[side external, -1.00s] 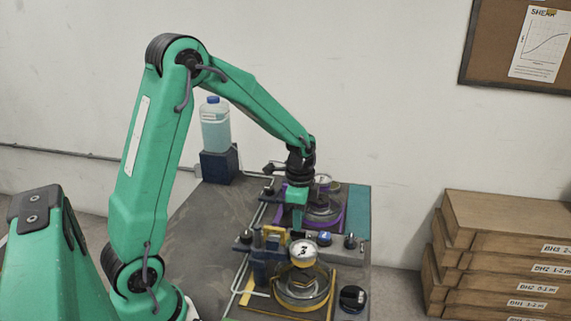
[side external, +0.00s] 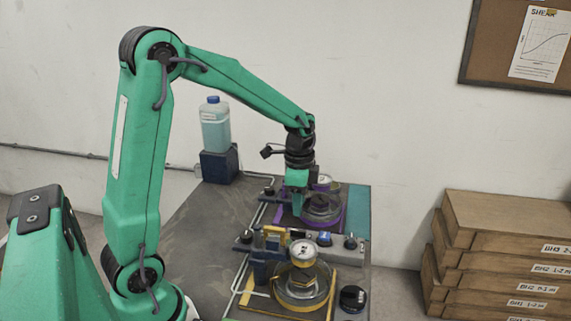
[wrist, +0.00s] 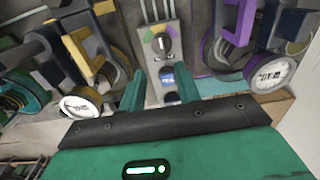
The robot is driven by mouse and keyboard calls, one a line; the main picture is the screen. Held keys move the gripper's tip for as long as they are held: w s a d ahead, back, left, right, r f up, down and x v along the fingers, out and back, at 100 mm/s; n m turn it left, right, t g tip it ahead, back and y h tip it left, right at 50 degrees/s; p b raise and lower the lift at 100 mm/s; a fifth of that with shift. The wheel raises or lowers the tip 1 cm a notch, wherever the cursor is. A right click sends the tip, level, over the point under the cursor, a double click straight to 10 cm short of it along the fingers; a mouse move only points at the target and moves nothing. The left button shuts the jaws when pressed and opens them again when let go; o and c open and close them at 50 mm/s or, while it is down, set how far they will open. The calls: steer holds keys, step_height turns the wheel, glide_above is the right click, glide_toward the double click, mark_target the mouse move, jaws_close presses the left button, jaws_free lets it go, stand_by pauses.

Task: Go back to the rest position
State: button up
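My gripper (side external: 297,208) hangs fingers-down above the bench, near the far purple-framed unit (side external: 322,206). In the wrist view my gripper (wrist: 162,90) shows two green fingers standing apart with nothing between them.
A yellow-framed unit with a round gauge (side external: 304,253) stands nearer the camera. A black knob (side external: 352,299) is beside it. A bottle (side external: 215,125) stands on a dark block (side external: 219,167) at the back. Stacked wooden boxes (side external: 500,215) are at right. Air above the bench is clear.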

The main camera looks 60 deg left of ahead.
steer(key=s+d+r+n+t, duration=0.2)
steer(key=s+d+r+n, duration=0.1)
steer(key=s, duration=0.5)
steer(key=s+d+r+n+t, duration=0.3)
steer(key=s+d+r+n, duration=0.1)
steer(key=s+r, duration=0.4)
steer(key=shift+s+d+r+n, duration=0.25)
steer(key=shift+s+d+n, duration=0.05)
steer(key=shift+n, duration=0.6)
